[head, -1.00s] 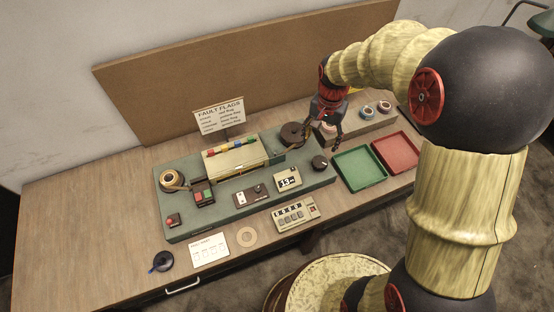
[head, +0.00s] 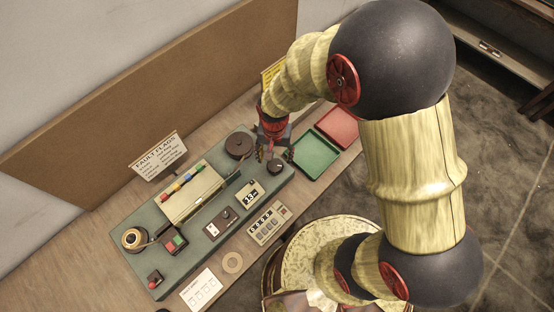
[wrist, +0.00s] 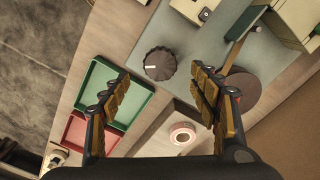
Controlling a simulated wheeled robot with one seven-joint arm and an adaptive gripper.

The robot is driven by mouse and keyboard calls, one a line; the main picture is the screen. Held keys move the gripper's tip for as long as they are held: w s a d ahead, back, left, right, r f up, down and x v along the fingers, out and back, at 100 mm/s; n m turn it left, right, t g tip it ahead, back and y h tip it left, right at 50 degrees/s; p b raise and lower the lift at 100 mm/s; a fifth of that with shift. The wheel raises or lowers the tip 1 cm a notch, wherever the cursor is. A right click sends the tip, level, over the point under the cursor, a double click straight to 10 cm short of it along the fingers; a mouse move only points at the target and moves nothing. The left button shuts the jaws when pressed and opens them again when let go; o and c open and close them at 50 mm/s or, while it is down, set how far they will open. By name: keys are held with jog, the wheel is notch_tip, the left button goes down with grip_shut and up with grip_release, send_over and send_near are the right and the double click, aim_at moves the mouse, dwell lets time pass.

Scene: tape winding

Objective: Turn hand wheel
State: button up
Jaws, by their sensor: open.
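The hand wheel looks to be the dark ridged knob (head: 276,167) at the right end of the green machine panel (head: 150,272). In the wrist view the knob (wrist: 160,64) shows its fluted round top, just beyond and between my fingertips. My gripper (head: 274,154) is open, pointing down close to the knob. In the wrist view its two fingers (wrist: 160,76) are spread wide with nothing between them. The head view does not show clearly how high the fingertips are above the knob.
A brown reel (head: 239,145) sits left of my gripper, near the right finger in the wrist view. A green tray (head: 315,155) and a red tray (head: 338,127) lie to the right. A pale tape roll (wrist: 182,134) is nearby. A fault-flags sign (head: 158,156) stands behind the panel.

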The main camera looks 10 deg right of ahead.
aim_at(275, 165)
notch_tip(275, 165, down, 6)
jog(key=shift+f, duration=0.1)
jog(key=shift+c, duration=1.3)
jog(key=c, duration=0.9)
